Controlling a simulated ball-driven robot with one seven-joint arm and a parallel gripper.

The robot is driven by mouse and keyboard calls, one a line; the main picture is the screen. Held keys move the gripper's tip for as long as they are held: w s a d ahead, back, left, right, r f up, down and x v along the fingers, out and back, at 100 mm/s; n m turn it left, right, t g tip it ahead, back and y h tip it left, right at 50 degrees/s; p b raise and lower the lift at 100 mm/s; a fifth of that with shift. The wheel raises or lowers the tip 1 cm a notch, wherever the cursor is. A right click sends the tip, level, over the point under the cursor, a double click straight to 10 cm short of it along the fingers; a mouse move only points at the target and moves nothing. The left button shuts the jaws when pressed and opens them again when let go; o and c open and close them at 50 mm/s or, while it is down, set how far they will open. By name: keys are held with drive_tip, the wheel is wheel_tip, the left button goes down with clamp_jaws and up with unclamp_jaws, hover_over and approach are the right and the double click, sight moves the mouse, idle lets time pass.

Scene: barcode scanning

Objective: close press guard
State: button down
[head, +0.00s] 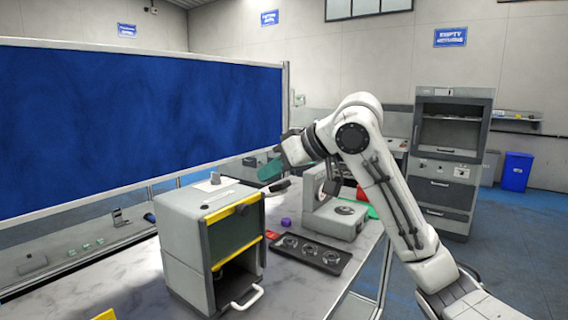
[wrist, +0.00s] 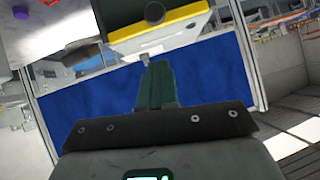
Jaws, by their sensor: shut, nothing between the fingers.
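The press (head: 180,235) is a grey box at the left of the table. Its guard (head: 236,235) is a dark green panel between yellow bars, across the upper front. The lower front is open and dark inside. A white handle (head: 247,298) sticks out at the bottom of the opening. My gripper (head: 270,170) is shut and empty, with teal fingers, in the air above and behind the press's right side. In the wrist view, my gripper (wrist: 156,75) points toward a grey body with a yellow edge (wrist: 165,36), probably the press; the fingers appear apart from it.
A black tray (head: 308,254) with several round metal parts lies right of the press. Behind it stands a grey machine (head: 338,218). A purple item (head: 286,222) and red item (head: 271,234) lie nearby. A blue partition (head: 130,120) stands behind the table.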

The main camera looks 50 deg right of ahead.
sight(239, 205)
drive_tip(key=shift+w+a+f, duration=0.2)
drive_tip(key=shift+w+f, duration=0.4)
drive_tip(key=shift+f, duration=0.4)
drive_tip(key=shift+w+a+f, duration=0.2)
drive_tip(key=shift+w+f, duration=0.35)
drive_tip(key=shift+f, duration=0.4)
drive_tip(key=shift+w+a+f, duration=0.2)
drive_tip(key=shift+w+f, duration=0.4)
drive_tip(key=shift+f, duration=0.4)
wheel_tip(239, 205, down, 12)
drive_tip(key=b, duration=0.4)
drive_tip(key=shift+f, duration=0.1)
